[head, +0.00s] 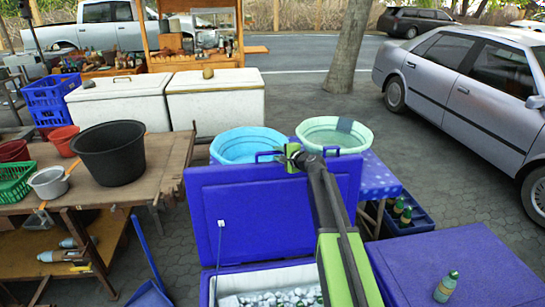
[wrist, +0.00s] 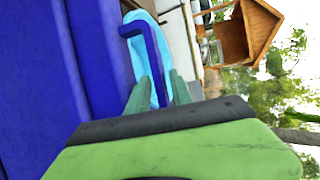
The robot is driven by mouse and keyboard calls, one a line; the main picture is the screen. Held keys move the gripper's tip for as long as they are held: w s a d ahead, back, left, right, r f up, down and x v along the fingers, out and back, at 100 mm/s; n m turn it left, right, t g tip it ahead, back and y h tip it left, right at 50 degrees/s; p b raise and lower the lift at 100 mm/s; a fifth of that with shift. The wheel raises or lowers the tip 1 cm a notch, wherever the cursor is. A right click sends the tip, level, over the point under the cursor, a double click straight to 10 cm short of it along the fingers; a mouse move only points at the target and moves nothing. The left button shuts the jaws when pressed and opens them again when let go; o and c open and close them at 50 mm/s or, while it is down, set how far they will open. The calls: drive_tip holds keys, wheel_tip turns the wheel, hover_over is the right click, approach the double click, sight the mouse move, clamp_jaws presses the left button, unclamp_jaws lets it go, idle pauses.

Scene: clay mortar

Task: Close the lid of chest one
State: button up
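An open blue chest (head: 208,287) stands at the front centre, with pale lumps like ice or cans inside. Its blue lid (head: 260,215) stands raised at the back, and the wrist view shows the lid close up on the left (wrist: 30,90). A blue handle (head: 265,155) sits on the lid's top edge and also shows in the wrist view (wrist: 150,50). My gripper (head: 292,152) is at the lid's top edge, beside the handle. In the wrist view its green fingers (wrist: 160,80) are apart, with the handle's bar reaching between them. I cannot tell whether they touch it.
A second blue chest (head: 460,265) at the right is shut, with a green bottle (head: 446,287) on top. Two basins (head: 245,143) (head: 335,133) stand behind the raised lid. A wooden table (head: 130,185) with a black tub (head: 108,153) is at the left.

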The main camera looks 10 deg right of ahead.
drive_tip(key=x, duration=0.4)
drive_tip(key=shift+w+b, duration=0.15)
drive_tip(key=shift+b, duration=0.2)
clamp_jaws()
idle(0.9)
drive_tip(key=shift+a+f, duration=0.1)
drive_tip(key=shift+a, duration=0.05)
